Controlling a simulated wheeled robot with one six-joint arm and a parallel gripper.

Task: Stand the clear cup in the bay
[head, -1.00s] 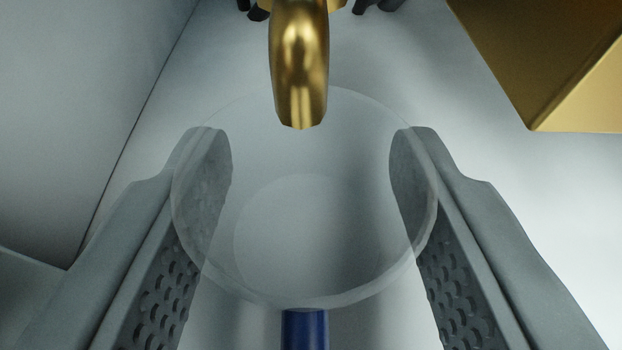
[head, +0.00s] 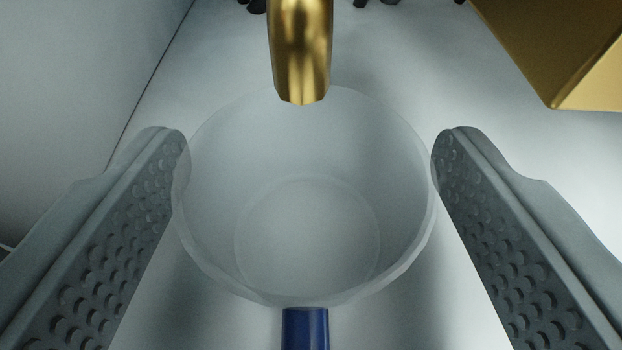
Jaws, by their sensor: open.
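The clear cup (head: 310,285) stands in the middle of the head view, seen from above into its open top. It looks upright on the pale floor of the bay (head: 440,150). My gripper (head: 311,160) is open, with one grey textured finger on each side of the cup. The left fingertip overlaps the cup's left rim in the picture and the right fingertip sits at its right rim. Both fingers look released from it; I cannot tell whether either still touches.
A gold spout (head: 301,55) hangs over the far rim of the cup. A gold block (head: 565,50) is at the upper right. A blue post (head: 305,328) shows just below the cup's near rim. A grey wall (head: 80,90) rises on the left. Dark parts show along the top edge.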

